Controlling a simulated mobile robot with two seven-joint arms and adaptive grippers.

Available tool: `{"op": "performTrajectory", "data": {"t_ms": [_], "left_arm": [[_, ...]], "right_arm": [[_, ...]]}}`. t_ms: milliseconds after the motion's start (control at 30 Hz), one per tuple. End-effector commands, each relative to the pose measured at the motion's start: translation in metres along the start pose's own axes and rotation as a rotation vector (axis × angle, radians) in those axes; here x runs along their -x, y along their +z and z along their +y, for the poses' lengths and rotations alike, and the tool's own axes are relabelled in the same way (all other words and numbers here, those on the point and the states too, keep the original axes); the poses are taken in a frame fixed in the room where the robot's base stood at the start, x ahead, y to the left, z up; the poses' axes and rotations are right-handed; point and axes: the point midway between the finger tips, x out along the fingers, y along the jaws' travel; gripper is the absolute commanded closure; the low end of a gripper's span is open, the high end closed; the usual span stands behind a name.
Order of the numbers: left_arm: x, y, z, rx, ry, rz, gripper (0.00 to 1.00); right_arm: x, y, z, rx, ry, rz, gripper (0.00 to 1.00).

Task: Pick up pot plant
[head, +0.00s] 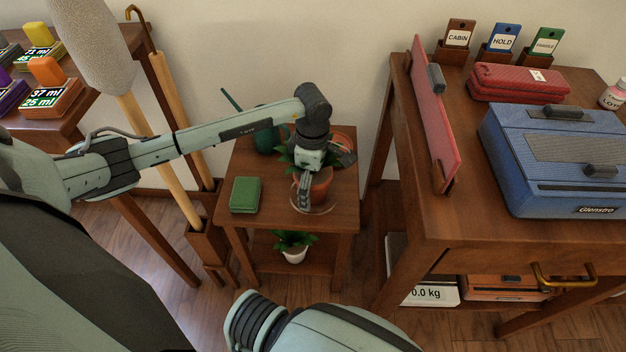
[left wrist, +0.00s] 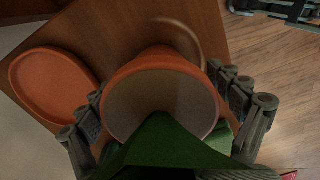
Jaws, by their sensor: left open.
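A potted plant in a terracotta pot (head: 322,188) stands upright on the small wooden side table (head: 275,220). Its green leaves (head: 284,155) are partly hidden by my left gripper (head: 325,178), which is over it with fingers spread. In the left wrist view the pot (left wrist: 160,61) lies between the two open fingers (left wrist: 166,115), one on each side. A green leaf (left wrist: 165,145) covers the near part of the pot's mouth. I cannot tell whether either finger touches the pot. My right arm shows at the bottom of the head view, but its gripper does not.
A terracotta dish (left wrist: 50,88) lies beside the pot. A green box (head: 245,194) and a dark green watering can (head: 268,142) share the tabletop. A white-potted plant (head: 294,254) is on the lower shelf. Tall-handled tools stand left; a desk with a blue case (head: 560,150) stands right.

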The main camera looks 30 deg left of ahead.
Motion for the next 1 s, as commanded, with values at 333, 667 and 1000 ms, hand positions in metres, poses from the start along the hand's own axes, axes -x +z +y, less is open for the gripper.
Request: {"op": "performTrajectory", "data": {"t_ms": [333,667,1000], "left_arm": [[0.0006,0.0,0.0,0.0,0.0,0.0,0.43],[0.0019,0.0004,0.0009,0.0,0.002,-0.002,0.83],[0.0064,-0.0014,0.0025,0.001,0.003,-0.001,0.83]], "right_arm": [[-0.0001,-0.0002,-0.0001,0.0,0.0,0.0,0.6],[0.0002,-0.0004,0.0,0.0,0.0,0.001,0.6],[0.0022,-0.002,0.0002,0.0,-0.001,0.006,0.6]]}}
